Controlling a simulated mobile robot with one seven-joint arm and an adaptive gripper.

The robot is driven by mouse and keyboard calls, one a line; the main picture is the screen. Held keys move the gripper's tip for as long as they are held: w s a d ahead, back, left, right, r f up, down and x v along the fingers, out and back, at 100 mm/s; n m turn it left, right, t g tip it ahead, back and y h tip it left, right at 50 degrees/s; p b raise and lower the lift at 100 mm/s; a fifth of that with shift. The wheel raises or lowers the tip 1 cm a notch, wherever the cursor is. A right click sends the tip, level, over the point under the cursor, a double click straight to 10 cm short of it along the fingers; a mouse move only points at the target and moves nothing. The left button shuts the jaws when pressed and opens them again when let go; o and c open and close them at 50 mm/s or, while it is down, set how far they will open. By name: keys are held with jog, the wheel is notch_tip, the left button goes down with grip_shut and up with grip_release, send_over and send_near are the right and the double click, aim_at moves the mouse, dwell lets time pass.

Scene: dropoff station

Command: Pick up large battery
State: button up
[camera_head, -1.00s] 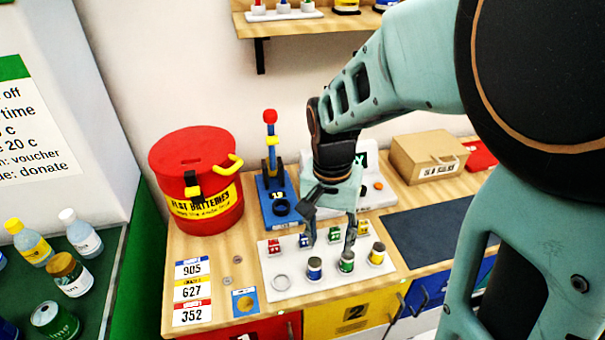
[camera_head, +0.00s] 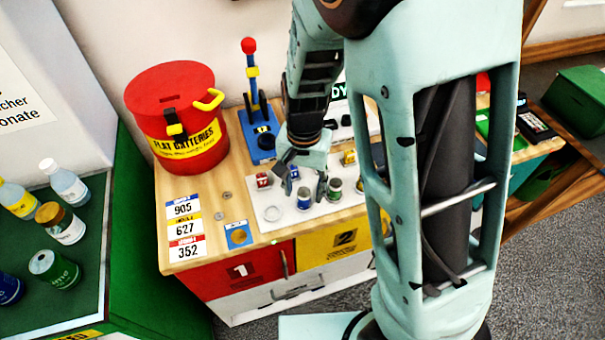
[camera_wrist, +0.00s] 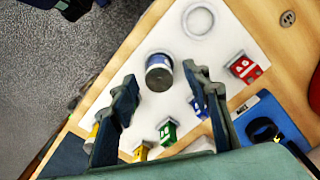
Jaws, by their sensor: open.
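A white battery tray (camera_head: 251,217) lies on the wooden counter. A blue-banded cylindrical battery (camera_head: 304,200) stands on it beside an empty ring; a green-banded one (camera_head: 334,189) stands to its right. My gripper (camera_head: 304,186) is open above the tray, its fingers near the blue-banded battery. In the wrist view the blue-banded battery (camera_wrist: 159,73) appears between the two fingertips (camera_wrist: 160,74), with no clear contact. The green-banded battery is hidden there behind a finger. Which battery is the large one cannot be told.
Small block batteries, including a red one (camera_head: 263,180), line the tray's back row. A red drum (camera_head: 178,120) marked flat batteries and a blue-based lever device (camera_head: 258,130) stand behind. Number cards (camera_head: 186,229) lie left. My arm hides the counter's right part.

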jog(key=shift+f, duration=0.8)
jog(key=shift+c, duration=0.2)
grip_shut()
jog(key=shift+r, duration=0.2)
